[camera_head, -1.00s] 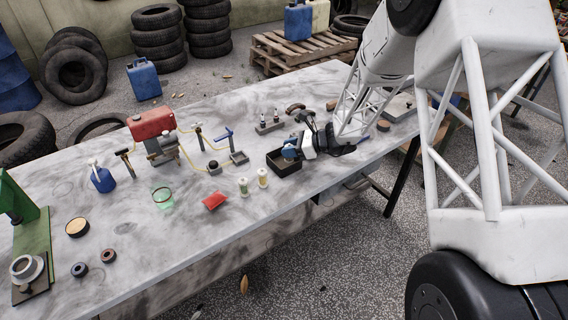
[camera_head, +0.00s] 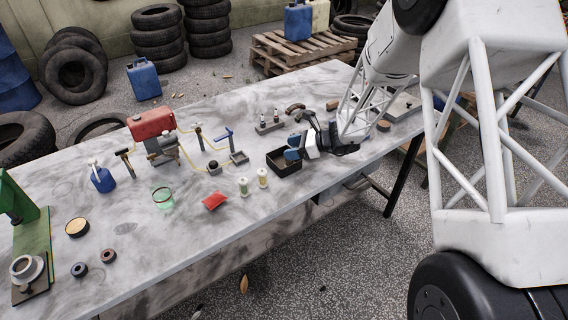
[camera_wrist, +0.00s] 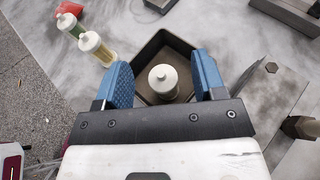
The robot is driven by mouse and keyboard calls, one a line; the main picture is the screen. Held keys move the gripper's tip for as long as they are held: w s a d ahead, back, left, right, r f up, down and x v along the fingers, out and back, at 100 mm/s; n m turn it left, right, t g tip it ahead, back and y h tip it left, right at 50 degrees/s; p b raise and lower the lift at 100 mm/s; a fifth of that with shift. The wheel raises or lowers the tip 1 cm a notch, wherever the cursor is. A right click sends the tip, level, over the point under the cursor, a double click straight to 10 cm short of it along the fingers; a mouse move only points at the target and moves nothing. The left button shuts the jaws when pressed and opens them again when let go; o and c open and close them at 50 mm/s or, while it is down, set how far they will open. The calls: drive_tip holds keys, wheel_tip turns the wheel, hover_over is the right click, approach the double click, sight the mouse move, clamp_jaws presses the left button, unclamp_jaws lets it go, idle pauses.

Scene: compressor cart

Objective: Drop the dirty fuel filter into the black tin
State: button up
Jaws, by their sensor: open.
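The black tin (camera_head: 279,167) sits on the bench; its open inside also shows in the wrist view (camera_wrist: 142,60). A white-capped filter (camera_wrist: 163,80) stands in the tin, seen from above; its body is mostly hidden under the cap, so I cannot tell how dirty it is. My gripper (camera_head: 295,153) is over the tin; its blue fingers (camera_wrist: 163,82) are spread either side of the filter, with gaps on both sides. Two more white-capped filters, one greenish (camera_head: 243,187) and one yellowish (camera_head: 262,178), stand on the bench left of the tin.
A red cloth-like piece (camera_head: 215,201) lies left of the filters. A small stand with upright parts (camera_head: 268,125) is behind the tin. A grey plate with a bolt (camera_wrist: 270,80) lies right of the tin in the wrist view.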

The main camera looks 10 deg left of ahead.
drive_tip(key=v, duration=0.6)
drive_tip(key=shift+d, duration=0.3)
drive_tip(key=shift+r, duration=0.2)
idle(0.5)
drive_tip(key=s+d+r+n+g+h, duration=0.1)
drive_tip(key=s+d+r+n+h, duration=0.3)
drive_tip(key=s+r, duration=0.5)
drive_tip(key=s+d+r+n+t+h, duration=0.1)
drive_tip(key=s+d+r+n+h, duration=0.2)
drive_tip(key=s+d, duration=0.3)
drive_tip(key=s+d+r+n+t+h, duration=0.1)
drive_tip(key=s+d+r+n+h, duration=0.2)
drive_tip(key=s, duration=1.3)
drive_tip(key=s+d+r+n+t+h, duration=0.1)
drive_tip(key=s+d+r+n+h, duration=0.2)
drive_tip(key=s+d+r+n, duration=0.4)
drive_tip(key=s+d, duration=0.3)
drive_tip(key=s, duration=0.1)
drive_tip(key=shift+s+d+n+t+h, duration=0.2)
drive_tip(key=shift+d+n+t+h, duration=0.1)
drive_tip(key=shift+n, duration=0.1)
